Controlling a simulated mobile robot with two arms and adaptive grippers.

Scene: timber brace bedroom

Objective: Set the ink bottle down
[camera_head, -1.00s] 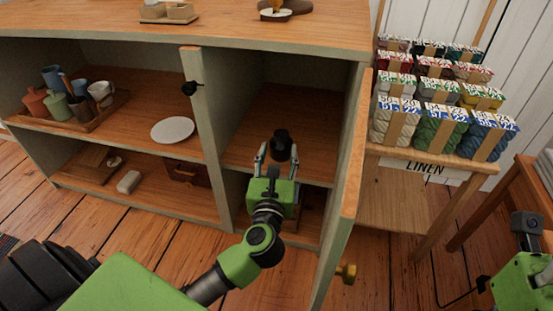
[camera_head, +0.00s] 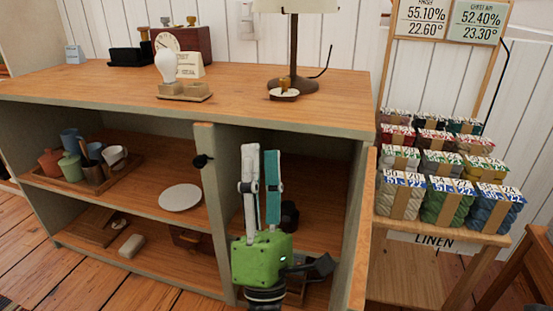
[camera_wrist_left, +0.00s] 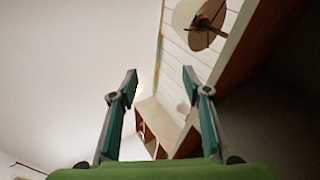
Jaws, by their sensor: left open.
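The dark ink bottle (camera_head: 289,215) stands on the upper shelf (camera_head: 318,218) of the cabinet's right-hand compartment. It looks upright, and its left side is partly hidden by my left gripper. My left gripper (camera_head: 260,150) is open and empty, fingers pointing up, in front of this compartment and apart from the bottle. In the left wrist view the two fingers of the left gripper (camera_wrist_left: 160,75) are spread with nothing between them, and the bottle does not show there. My right gripper is out of view.
The open cabinet door (camera_head: 360,245) stands to the right of the compartment. A white plate (camera_head: 180,198) lies on the left shelf. A lamp (camera_head: 294,50) stands on the cabinet top, and yarn bundles (camera_head: 446,200) sit on the right.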

